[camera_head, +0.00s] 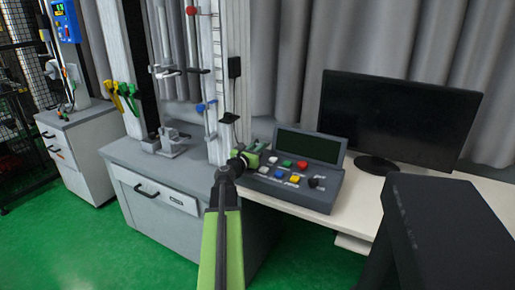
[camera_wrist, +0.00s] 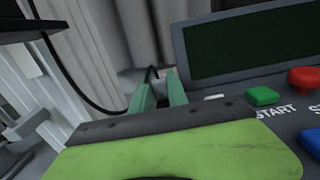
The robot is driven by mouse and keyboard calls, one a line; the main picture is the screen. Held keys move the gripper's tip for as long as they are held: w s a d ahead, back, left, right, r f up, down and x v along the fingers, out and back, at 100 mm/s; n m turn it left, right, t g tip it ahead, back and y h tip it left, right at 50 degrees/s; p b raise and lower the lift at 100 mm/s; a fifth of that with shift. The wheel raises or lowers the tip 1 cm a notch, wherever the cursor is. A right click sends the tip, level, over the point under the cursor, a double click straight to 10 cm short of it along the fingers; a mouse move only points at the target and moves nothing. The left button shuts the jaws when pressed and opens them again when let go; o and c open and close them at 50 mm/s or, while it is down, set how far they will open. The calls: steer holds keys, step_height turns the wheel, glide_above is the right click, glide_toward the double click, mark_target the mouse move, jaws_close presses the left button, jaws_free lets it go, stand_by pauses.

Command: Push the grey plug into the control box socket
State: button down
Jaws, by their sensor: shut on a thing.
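The control box (camera_head: 329,195) is a dark grey console with a dark screen and coloured buttons, on the white desk. In the wrist view its face (camera_wrist: 290,123) fills the right side. My gripper (camera_head: 254,151) is at the box's left rear corner, beside the screen. In the wrist view the two green fingers of my gripper (camera_wrist: 160,88) are close together, shut on the plug, which is mostly hidden between them. A black cable (camera_wrist: 62,68) runs down from the upper left toward the fingers, and a short dark end shows at the fingertips. I cannot make out the socket.
A monitor (camera_head: 397,117) stands behind the box on the right. The drop tower (camera_head: 228,85) rises just left of my gripper, on a grey cabinet (camera_head: 160,219). A dark block (camera_head: 440,225) stands at the front right. Grey curtains hang behind.

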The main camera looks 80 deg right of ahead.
steer(key=shift+f+b, duration=0.3)
steer(key=c, duration=1.2)
jaws_free()
steer(key=shift+a, duration=0.1)
